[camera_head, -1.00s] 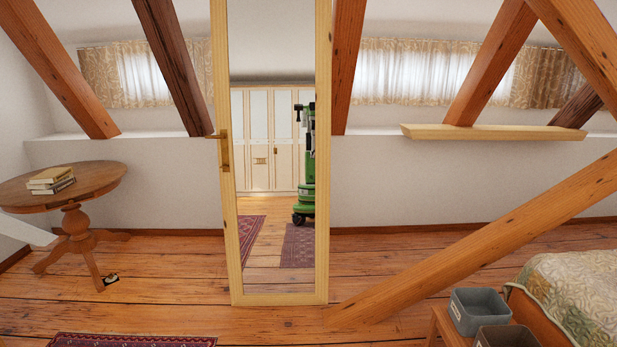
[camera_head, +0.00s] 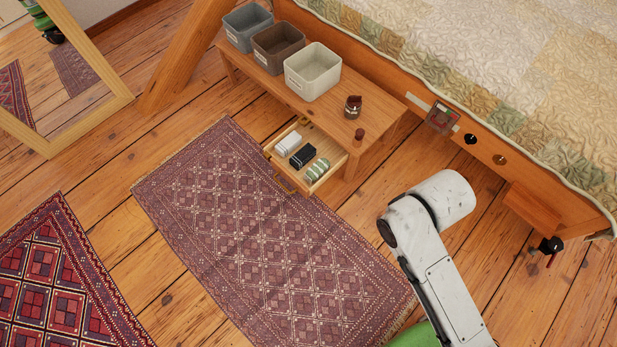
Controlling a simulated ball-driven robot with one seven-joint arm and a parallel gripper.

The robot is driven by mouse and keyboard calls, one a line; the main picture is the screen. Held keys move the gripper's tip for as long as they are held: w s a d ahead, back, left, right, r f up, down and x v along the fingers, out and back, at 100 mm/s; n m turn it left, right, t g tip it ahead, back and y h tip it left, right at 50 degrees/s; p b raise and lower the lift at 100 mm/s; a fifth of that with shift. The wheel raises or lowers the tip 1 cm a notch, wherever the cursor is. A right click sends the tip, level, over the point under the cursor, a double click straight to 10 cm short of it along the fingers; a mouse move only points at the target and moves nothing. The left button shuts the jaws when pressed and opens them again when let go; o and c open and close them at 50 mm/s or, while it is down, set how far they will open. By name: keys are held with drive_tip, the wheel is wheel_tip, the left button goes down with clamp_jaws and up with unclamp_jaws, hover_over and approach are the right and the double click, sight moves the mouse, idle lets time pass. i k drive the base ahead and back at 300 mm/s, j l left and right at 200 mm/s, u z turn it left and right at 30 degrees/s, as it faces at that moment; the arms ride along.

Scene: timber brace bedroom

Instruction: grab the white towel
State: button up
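A small rolled white towel (camera_head: 288,142) lies at the left end of an open wooden drawer (camera_head: 335,157) under a low wooden bench. A black rolled item (camera_head: 303,157) lies beside it, and a green-and-white striped roll (camera_head: 317,170) lies to the right of that. My white arm reaches up from the bottom right of the head view, to the right of and below the drawer. My gripper itself does not show, so its state is hidden.
The bench (camera_head: 395,118) carries a blue-grey bin (camera_head: 247,25), a brown bin (camera_head: 278,47), a cream bin (camera_head: 313,70) and a small dark jar (camera_head: 353,106). A bed (camera_head: 480,60) stands behind. A patterned rug (camera_head: 260,230) lies before the drawer; a mirror (camera_head: 60,70) leans left.

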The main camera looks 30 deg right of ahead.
sight(291, 141)
drive_tip(key=i+j+z, duration=0.15)
drive_tip(key=j, duration=0.25)
drive_tip(key=i+j+z, duration=0.2)
drive_tip(key=j, duration=0.25)
drive_tip(key=i+j+z, duration=0.15)
drive_tip(key=j, duration=0.35)
drive_tip(key=i+j+z, duration=0.2)
drive_tip(key=j, duration=0.25)
drive_tip(key=j+z, duration=0.15)
drive_tip(key=j, duration=0.35)
drive_tip(key=i+j+z, duration=0.2)
drive_tip(key=j, duration=0.3)
drive_tip(key=k, duration=0.05)
